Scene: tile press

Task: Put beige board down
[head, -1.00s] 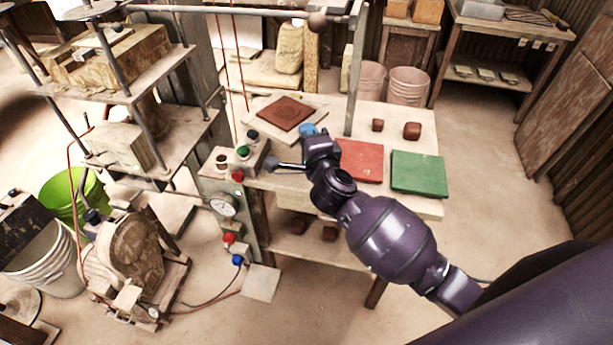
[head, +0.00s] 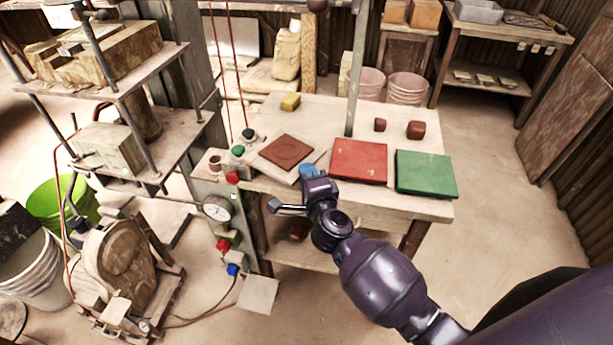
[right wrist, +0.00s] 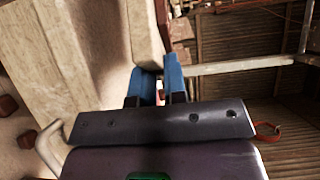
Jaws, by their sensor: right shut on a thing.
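The beige board (head: 290,177) is near the front left edge of the pale table, with a square brown tile (head: 287,151) lying on it. My right gripper (head: 309,172) is shut on the board's near right corner; its blue fingertips show there. In the right wrist view the blue fingers (right wrist: 160,86) are close together, and what lies between them is hard to make out. Whether the board touches the table top cannot be told. My left gripper is not in view.
A red square (head: 359,160) and a green square (head: 425,173) lie on the table (head: 340,115) to the right. A button box (head: 238,163) and a gauge (head: 217,208) stand left, beside the press.

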